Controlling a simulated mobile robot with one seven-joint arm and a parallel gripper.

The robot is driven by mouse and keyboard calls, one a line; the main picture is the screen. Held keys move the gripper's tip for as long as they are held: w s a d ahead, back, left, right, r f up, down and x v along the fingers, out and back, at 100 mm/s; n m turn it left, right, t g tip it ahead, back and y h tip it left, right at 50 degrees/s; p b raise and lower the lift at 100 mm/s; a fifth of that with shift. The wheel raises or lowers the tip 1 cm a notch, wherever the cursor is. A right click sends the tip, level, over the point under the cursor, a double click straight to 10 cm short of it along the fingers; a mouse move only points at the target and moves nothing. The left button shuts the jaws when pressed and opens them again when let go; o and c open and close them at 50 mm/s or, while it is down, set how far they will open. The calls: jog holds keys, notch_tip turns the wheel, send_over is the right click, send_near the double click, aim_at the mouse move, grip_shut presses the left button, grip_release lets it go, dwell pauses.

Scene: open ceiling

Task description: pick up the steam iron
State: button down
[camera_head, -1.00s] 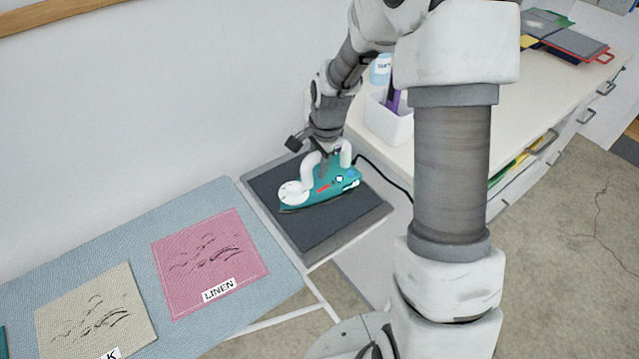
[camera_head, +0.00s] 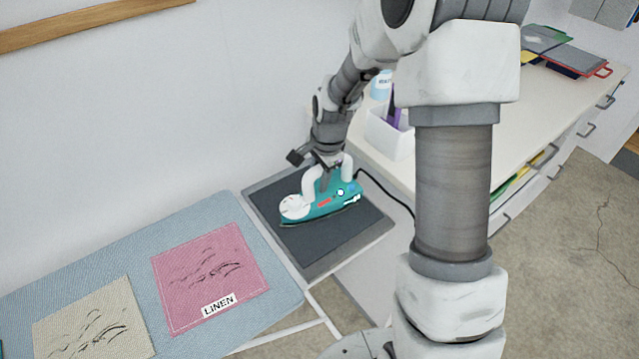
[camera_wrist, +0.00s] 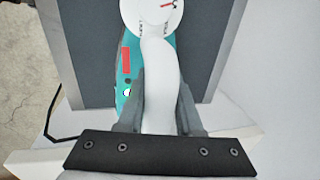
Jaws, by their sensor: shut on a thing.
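The steam iron (camera_head: 322,204) is teal with a white handle and a white round part at its left end. It is over the dark rest plate (camera_head: 345,240) at the end of the ironing board; whether it touches the plate I cannot tell. My gripper (camera_head: 328,180) comes down from above and is shut on the iron's white handle. In the wrist view the fingers of my gripper (camera_wrist: 158,105) stand on both sides of the white handle (camera_wrist: 161,85), with the teal body of the iron (camera_wrist: 125,75) below.
A blue ironing board (camera_head: 215,215) carries a pink cloth marked LINEN (camera_head: 210,275) and a beige cloth (camera_head: 95,325). A white cabinet (camera_head: 480,160) stands at right with a white bin (camera_head: 390,135) and folders (camera_head: 565,55). A black cord (camera_head: 385,188) runs from the iron towards the cabinet.

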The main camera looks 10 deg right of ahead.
jog(key=shift+w+r, duration=0.15)
jog(key=shift+r, duration=0.6)
notch_tip(320, 180, up, 3)
jog(key=shift+f, duration=0.1)
jog(key=s+d+r, duration=0.6)
jog(key=s+d, duration=0.1)
jog(key=s, duration=0.2)
jog(key=shift+d+r+p, duration=0.2)
jog(key=shift+r+p, duration=0.15)
jog(key=shift+p, duration=0.1)
jog(key=shift+s, duration=0.1)
jog(key=c, duration=1.2)
grip_release()
grip_shut()
jog(key=shift+a, duration=0.1)
